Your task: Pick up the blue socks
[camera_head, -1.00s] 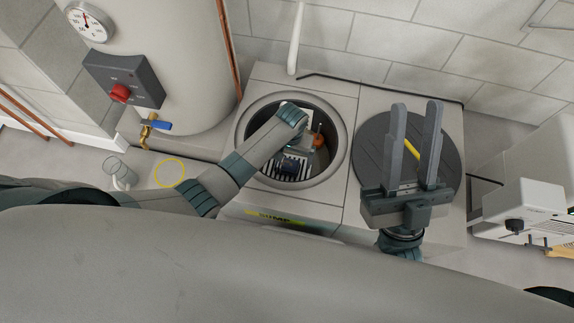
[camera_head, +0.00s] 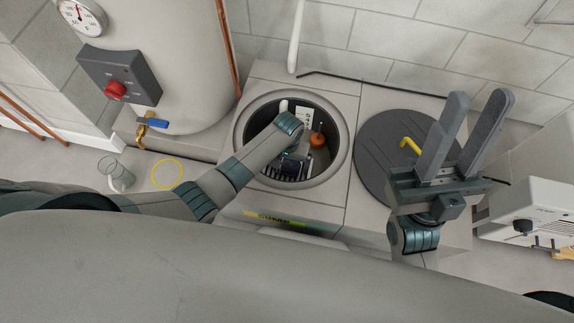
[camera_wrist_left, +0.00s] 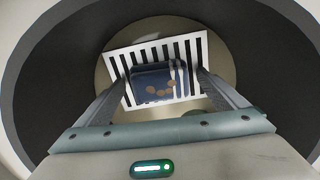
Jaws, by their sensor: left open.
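The blue socks (camera_wrist_left: 152,86) show in the left wrist view as a dark blue bundle with tan spots, lying on a white slatted grate (camera_wrist_left: 187,45) inside the round pit. My left gripper (camera_wrist_left: 160,82) is open, with one finger on each side of the bundle; whether the fingers touch it I cannot tell. In the head view my left arm reaches down into the pit (camera_head: 340,140), and its wrist hides part of the inside. My right gripper (camera_head: 480,98) is open and empty, raised over the right side of the round dark lid.
The pit's round rim surrounds my left gripper closely. An orange knob-like thing (camera_head: 317,139) is inside the pit. The dark lid (camera_head: 378,155) with a yellow handle (camera_head: 410,146) lies to the right. A tank (camera_head: 175,70) stands at left, a white appliance (camera_head: 535,205) at right.

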